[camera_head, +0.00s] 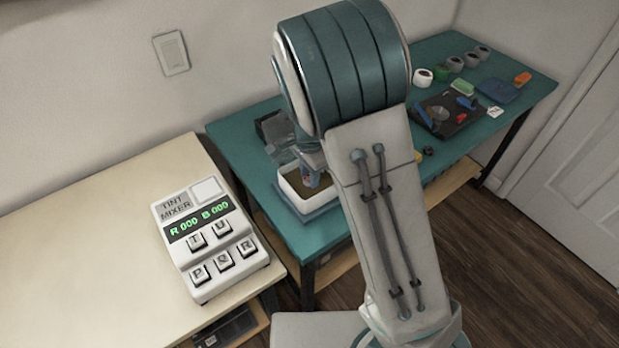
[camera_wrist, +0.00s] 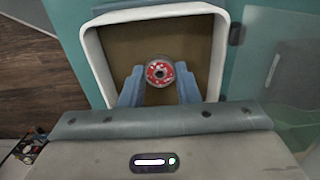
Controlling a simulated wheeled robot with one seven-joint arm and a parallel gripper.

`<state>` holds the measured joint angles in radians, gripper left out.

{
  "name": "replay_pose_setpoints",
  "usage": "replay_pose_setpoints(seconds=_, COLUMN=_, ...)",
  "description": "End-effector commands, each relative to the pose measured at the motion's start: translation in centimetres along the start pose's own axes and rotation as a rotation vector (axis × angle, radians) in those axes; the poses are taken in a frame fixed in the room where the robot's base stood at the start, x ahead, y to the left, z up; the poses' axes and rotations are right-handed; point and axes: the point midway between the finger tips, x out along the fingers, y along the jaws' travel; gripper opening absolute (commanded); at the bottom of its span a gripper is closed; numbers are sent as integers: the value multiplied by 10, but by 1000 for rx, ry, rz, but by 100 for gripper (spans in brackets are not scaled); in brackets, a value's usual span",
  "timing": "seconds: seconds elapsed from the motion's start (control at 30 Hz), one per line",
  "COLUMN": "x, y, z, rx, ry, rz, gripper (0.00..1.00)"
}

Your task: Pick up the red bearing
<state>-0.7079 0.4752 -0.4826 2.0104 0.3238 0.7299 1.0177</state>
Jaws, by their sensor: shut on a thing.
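The red bearing (camera_wrist: 159,72) shows in the wrist view as a small ring with a red face, a metal rim and a dark centre hole. My gripper (camera_wrist: 159,86) has its two blue fingers on either side of the bearing and is shut on it. The bearing is over the white-rimmed tray (camera_wrist: 91,48) with a brown floor; I cannot tell how far above the floor it is. In the head view my gripper (camera_head: 312,178) is at the white tray (camera_head: 291,200), mostly hidden by my arm, and the bearing cannot be made out there.
The tray stands on a teal table (camera_head: 240,150). A clear panel (camera_head: 283,140) and a dark box (camera_head: 270,125) are beside it. A black tray (camera_head: 447,115) with parts and several rolls are at the table's far right. A tint mixer (camera_head: 208,238) is on the cream table (camera_head: 90,240).

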Motion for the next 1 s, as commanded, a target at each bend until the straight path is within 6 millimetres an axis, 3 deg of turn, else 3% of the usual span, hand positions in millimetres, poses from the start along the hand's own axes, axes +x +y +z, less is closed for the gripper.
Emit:
replay_pose_setpoints(seconds=0.1, x=-24, y=1, z=-4, rx=3, ry=0, rz=-4, gripper=3)
replay_pose_setpoints(seconds=0.4, x=-62, y=37, z=-64, rx=5, ry=0, rz=-3, gripper=3)
replay_pose_setpoints(seconds=0.6, x=-80, y=52, z=-91, rx=2, ry=1, rz=-3, gripper=3)
replay_pose_setpoints(seconds=1.0, x=-88, y=59, z=-101, rx=-1, ry=0, rz=0, gripper=3)
